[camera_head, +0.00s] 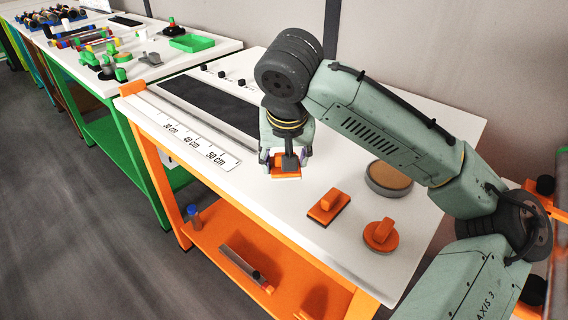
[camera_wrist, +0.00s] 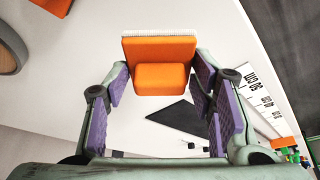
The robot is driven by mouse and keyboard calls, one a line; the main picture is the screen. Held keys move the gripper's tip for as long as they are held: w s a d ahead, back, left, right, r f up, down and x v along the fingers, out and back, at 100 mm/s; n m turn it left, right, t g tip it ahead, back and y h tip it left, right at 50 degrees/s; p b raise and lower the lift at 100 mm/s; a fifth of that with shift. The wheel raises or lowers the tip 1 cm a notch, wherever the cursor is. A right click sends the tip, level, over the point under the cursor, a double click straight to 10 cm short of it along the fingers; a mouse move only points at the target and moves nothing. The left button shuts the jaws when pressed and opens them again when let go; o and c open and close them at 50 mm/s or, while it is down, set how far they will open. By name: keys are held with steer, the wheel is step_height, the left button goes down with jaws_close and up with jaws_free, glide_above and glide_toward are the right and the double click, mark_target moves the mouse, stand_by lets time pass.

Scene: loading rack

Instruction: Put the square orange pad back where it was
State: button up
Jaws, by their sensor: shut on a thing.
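The square orange pad (camera_head: 287,174), with a block-shaped grip on top and a pale underside, is in my gripper (camera_head: 286,160). In the wrist view the pad (camera_wrist: 160,48) sits between the purple-lined fingers (camera_wrist: 160,88), which are closed on its block grip (camera_wrist: 160,78). In the head view it is over the white tabletop (camera_head: 265,205), just right of the ruler strip. I cannot tell whether its underside touches the table.
Another orange pad with a block grip (camera_head: 328,206) and a round orange pad (camera_head: 381,235) lie to the right. A round tan-topped disc (camera_head: 389,176) is behind them. A dark mat (camera_head: 212,101) and a ruler strip (camera_head: 196,140) lie left. The front tabletop is clear.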

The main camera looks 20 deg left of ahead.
steer(key=shift+w+a, duration=0.2)
steer(key=shift+w, duration=0.05)
steer(key=shift+f+p, duration=0.4)
steer(key=shift+f, duration=1.4)
steer(key=shift+f, duration=0.2)
steer(key=o, duration=1)
steer(key=b+v, duration=0.1)
steer(key=v, duration=1.1)
steer(key=shift+r+b, duration=0.25)
steer(key=shift+b, duration=0.1)
